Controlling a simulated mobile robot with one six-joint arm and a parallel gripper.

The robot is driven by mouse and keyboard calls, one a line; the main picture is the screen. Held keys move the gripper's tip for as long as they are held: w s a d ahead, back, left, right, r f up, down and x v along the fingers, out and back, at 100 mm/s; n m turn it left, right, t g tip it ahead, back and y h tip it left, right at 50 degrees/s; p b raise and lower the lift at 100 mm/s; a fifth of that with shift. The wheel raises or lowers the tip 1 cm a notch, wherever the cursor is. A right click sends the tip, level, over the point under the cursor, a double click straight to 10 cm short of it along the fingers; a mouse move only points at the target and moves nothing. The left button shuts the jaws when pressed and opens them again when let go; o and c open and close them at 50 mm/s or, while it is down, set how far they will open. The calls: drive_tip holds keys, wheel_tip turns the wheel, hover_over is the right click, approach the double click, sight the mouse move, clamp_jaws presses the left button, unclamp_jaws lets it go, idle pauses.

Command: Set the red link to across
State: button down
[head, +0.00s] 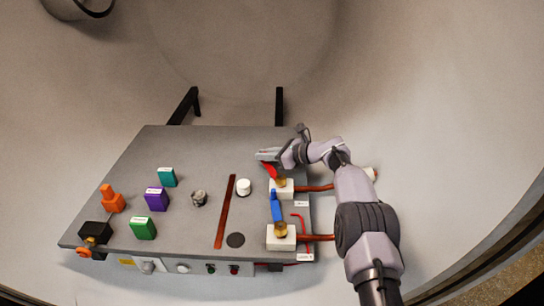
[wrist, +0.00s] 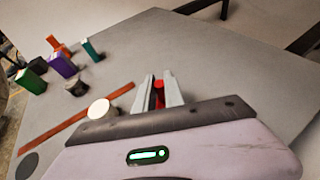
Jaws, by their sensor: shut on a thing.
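The red link (head: 269,170) is a short red bar at the upper right of the grey panel, beside a brass knob on a white block (head: 283,190). My gripper (head: 264,158) reaches in from the right and is shut on the red link. In the wrist view the red link (wrist: 159,92) shows between the two pale fingers of my gripper (wrist: 159,88). The far part of the link is hidden by the fingers and the gripper body. A blue link (head: 276,206) lies between the upper white block and a second white block (head: 281,239) with a brass knob.
A white round knob (head: 244,187) and a brown copper strip (head: 225,212) lie left of the link. Green (head: 144,228), purple (head: 156,199) and teal (head: 167,177) blocks and an orange piece (head: 111,200) stand further left. The panel's upper middle is clear.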

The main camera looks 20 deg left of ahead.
drive_tip(key=shift+s+a+f+n+g+b, duration=0.15)
drive_tip(key=shift+s+a+n+g+b, duration=0.2)
drive_tip(key=shift+b, duration=0.3)
drive_tip(key=c, duration=1.4)
unclamp_jaws()
drive_tip(key=shift+r, duration=0.2)
drive_tip(key=shift+d+r+p, duration=0.2)
drive_tip(key=shift+d+p, duration=0.05)
drive_tip(key=shift+p, duration=0.05)
drive_tip(key=p+v, duration=0.4)
drive_tip(key=v, duration=0.7)
drive_tip(key=shift+d, duration=0.25)
